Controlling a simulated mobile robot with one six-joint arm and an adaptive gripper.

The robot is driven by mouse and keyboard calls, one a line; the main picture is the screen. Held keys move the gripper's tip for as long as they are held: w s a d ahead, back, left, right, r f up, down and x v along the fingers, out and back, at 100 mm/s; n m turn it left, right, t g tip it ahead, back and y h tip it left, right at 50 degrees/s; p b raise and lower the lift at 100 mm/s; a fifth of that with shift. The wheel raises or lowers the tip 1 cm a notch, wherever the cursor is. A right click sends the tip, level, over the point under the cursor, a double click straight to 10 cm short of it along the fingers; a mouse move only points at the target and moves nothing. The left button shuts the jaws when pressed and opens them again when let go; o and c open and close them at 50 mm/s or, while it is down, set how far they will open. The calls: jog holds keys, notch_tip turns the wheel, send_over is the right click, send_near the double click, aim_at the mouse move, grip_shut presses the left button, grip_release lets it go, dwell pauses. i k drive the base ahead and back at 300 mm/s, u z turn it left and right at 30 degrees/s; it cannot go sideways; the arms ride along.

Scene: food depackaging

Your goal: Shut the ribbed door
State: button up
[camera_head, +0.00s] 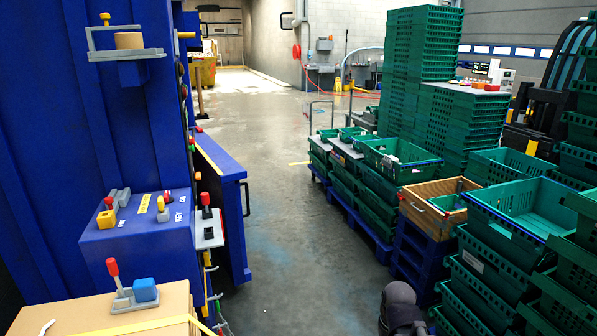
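A blue door (222,205) juts out from the right side of the big blue machine (60,130) into the aisle. It stands open and is seen at a steep angle, with a black handle (246,198) on its outer edge. I cannot make out ribs on its visible face. A dark rounded part of my arm shows at the bottom edge, right of centre, well apart from the door. My gripper's fingers are not in view.
A control box (145,235) with levers and a cardboard box (110,312) are at the near left. Stacked green crates (500,285) and a wooden crate (436,210) line the right. The grey floor (290,240) between is clear.

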aim_at(221, 174)
jog(key=i, duration=4.35)
jog(key=u, duration=1.05)
